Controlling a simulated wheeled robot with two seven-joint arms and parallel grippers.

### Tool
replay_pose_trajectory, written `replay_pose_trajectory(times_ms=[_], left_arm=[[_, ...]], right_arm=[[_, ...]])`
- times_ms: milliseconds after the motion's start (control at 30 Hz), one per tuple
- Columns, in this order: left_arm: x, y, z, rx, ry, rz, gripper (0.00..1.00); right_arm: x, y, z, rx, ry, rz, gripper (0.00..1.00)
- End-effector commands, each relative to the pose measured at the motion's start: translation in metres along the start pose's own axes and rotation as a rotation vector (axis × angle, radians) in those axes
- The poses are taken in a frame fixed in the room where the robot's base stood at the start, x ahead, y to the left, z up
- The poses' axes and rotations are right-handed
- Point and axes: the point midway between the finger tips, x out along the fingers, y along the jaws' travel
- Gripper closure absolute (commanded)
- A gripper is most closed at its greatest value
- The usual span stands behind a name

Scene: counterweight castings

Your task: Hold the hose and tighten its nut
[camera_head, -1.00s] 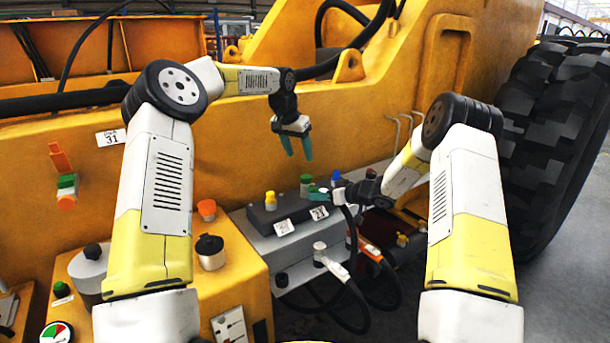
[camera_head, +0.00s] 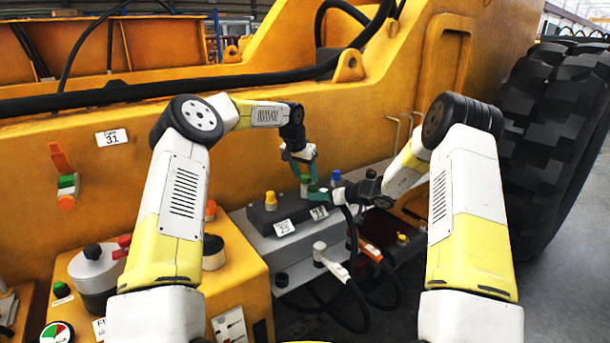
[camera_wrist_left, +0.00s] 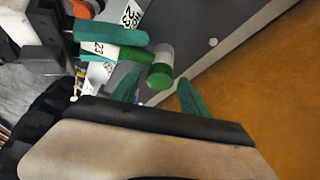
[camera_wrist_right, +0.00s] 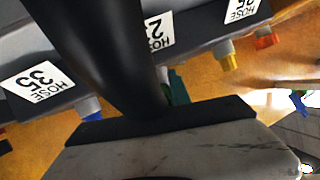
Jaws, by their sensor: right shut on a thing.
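My left gripper (camera_head: 304,168) points down above the port with the green fitting (camera_head: 305,180). In the left wrist view its teal fingers (camera_wrist_left: 160,88) are apart, with a green-ended fitting (camera_wrist_left: 160,76) just beyond and between the tips. My right gripper (camera_head: 322,191) is shut on a hose, low beside that port. The left wrist view shows the right gripper's teal finger (camera_wrist_left: 110,35) along a green part and a small 23 tag. The black hose (camera_wrist_right: 110,55) fills much of the right wrist view and hides most of the right fingers. I cannot see whether the hose end touches the port.
The grey manifold (camera_head: 270,240) carries number plates and a yellow-capped port (camera_head: 270,201); a blue-capped port (camera_head: 336,175) is right of the green one. Hoses with white (camera_head: 331,262) and orange (camera_head: 371,252) ends hang in front. The yellow machine wall (camera_head: 230,165) stands close behind.

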Motion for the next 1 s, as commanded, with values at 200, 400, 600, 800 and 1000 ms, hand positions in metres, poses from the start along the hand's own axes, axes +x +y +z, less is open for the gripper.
replay_pose_trajectory(times_ms=[200, 400, 600, 800, 1000], left_arm=[[-0.0002, -0.0001, 0.0001, 0.0, 0.0, 0.0, 0.93], [-0.0002, -0.0002, 0.0002, 0.004, -0.001, 0.001, 1.0], [0.0001, -0.0009, 0.0004, 0.045, -0.002, 0.019, 1.0], [0.0002, -0.002, 0.0003, 0.154, -0.003, 0.064, 1.0], [0.0006, -0.0033, -0.0005, 0.315, -0.001, 0.132, 1.0]], right_arm=[[0.0001, -0.0002, -0.0007, -0.001, 0.001, -0.001, 1.0], [0.0, -0.0002, -0.0007, -0.001, 0.001, -0.001, 1.0], [0.0, -0.0001, -0.0007, -0.001, 0.001, 0.0, 1.0], [0.0, 0.0, -0.0007, -0.001, 0.001, 0.0, 1.0], [-0.0001, 0.0002, -0.0006, -0.001, 0.001, 0.0, 1.0]])
